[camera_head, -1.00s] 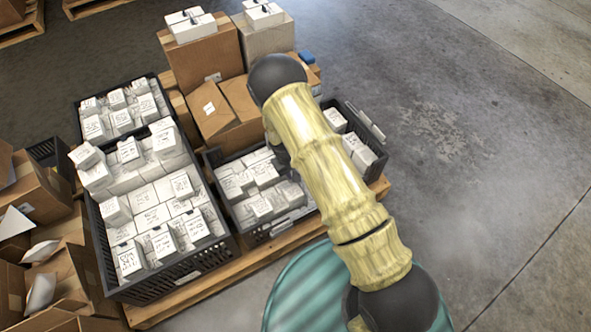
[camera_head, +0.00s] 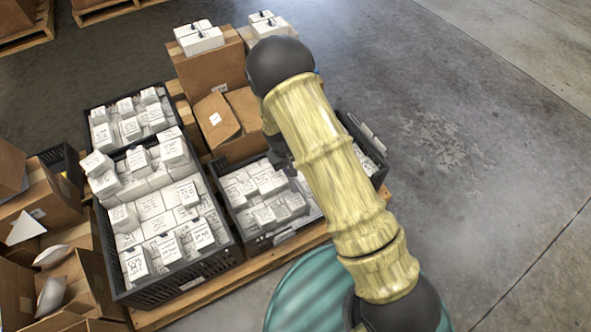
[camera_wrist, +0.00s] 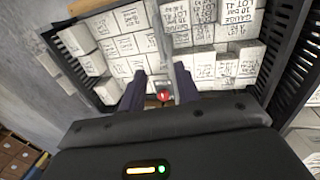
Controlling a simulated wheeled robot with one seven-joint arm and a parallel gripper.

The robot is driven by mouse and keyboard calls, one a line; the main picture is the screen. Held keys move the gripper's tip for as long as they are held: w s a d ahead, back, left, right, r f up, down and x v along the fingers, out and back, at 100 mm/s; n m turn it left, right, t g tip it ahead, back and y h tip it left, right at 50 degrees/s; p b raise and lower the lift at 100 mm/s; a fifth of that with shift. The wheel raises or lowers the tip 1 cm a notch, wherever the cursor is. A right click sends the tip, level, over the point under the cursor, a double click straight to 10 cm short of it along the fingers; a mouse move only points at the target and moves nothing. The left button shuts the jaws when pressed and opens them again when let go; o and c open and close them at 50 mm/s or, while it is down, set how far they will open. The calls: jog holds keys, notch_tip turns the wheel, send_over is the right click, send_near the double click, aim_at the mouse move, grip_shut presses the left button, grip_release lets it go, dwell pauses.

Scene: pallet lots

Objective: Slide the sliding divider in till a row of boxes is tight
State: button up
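In the wrist view a thin grey divider (camera_wrist: 159,40) stands between rows of white labelled boxes in a dark crate, with boxes on both sides of it. My gripper (camera_wrist: 160,74) has its two dark fingers apart, one on each side of the divider's near end. A gap shows between fingers and divider; I cannot tell whether either touches. A red spot (camera_wrist: 163,96) shows between the finger bases. Boxes to the left (camera_wrist: 120,45) and right (camera_wrist: 215,60) lie close together with small gaps.
A larger black crate (camera_head: 178,285) full of white boxes stands to the left on the wooden pallet (camera_head: 235,275). Brown cartons (camera_head: 212,70) stand behind. Open cartons (camera_head: 75,285) lie at far left. The floor on the right (camera_head: 480,150) is clear.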

jog(key=p+v, duration=0.1)
jog(key=v, duration=0.5)
jog(key=shift+w+f, duration=0.1)
jog(key=s+d+r+m+t+y+p, duration=0.1)
jog(key=s+d+r+m, duration=0.2)
jog(key=s+d+r, duration=0.7)
jog(key=s+d+r+m+y, duration=0.1)
jog(key=s+d+r+m, duration=0.2)
jog(key=s+d+r, duration=0.65)
jog(key=w+a+r+p, duration=0.1)
jog(key=w+r+p, duration=0.1)
jog(key=r+p, duration=1.4)
jog(key=w+a+r+p, duration=0.1)
jog(key=w+r+p, duration=0.1)
jog(key=r+p, duration=1.4)
notch_tip(320, 180, up, 3)
jog(key=shift+f, duration=0.1)
